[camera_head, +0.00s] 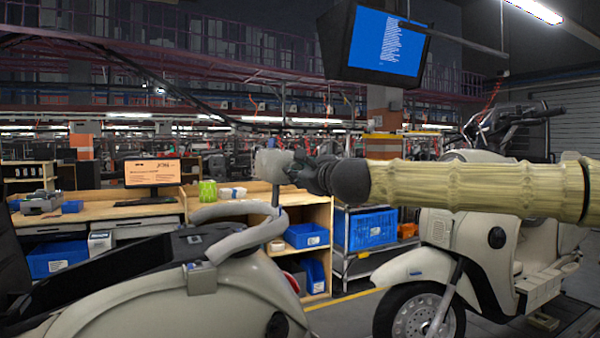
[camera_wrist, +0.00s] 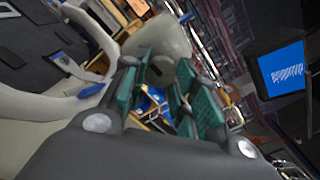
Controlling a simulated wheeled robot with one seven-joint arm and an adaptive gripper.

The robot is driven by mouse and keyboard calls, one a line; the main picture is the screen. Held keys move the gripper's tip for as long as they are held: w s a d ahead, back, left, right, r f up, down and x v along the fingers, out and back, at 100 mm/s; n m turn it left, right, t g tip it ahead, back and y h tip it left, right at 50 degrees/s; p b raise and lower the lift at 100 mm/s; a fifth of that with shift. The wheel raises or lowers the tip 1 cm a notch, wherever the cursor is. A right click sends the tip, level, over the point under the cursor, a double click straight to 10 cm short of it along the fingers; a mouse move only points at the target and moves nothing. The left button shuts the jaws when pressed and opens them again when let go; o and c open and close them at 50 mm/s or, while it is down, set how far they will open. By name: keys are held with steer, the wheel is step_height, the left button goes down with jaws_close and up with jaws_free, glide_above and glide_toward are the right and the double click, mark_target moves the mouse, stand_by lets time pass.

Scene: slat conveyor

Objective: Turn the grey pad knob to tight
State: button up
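A light grey rounded pad (camera_head: 270,165) stands on a thin upright post above the rear of the near cream scooter. It also shows at the top middle of the wrist view (camera_wrist: 165,35). A small greyish shape on the pad's near side, between the fingertips in the wrist view, may be the knob; its marking and setting are not readable. My gripper (camera_head: 296,171) reaches in from the right, its tips close to the pad. In the wrist view its green-lined fingers (camera_wrist: 165,72) are apart, with blue bins visible through the gap. Whether they touch the knob cannot be told.
The near scooter's grey grab rail (camera_head: 240,238) curves below the pad. A second cream scooter (camera_head: 470,245) stands at the right under my arm. Behind are a wooden workbench (camera_head: 100,207) with a monitor, blue bins (camera_head: 307,235) on shelves, and a hanging screen (camera_head: 385,42).

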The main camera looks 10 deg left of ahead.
steer(key=shift+o, duration=0.5)
steer(key=shift+s, duration=0.1)
steer(key=v, duration=1.2)
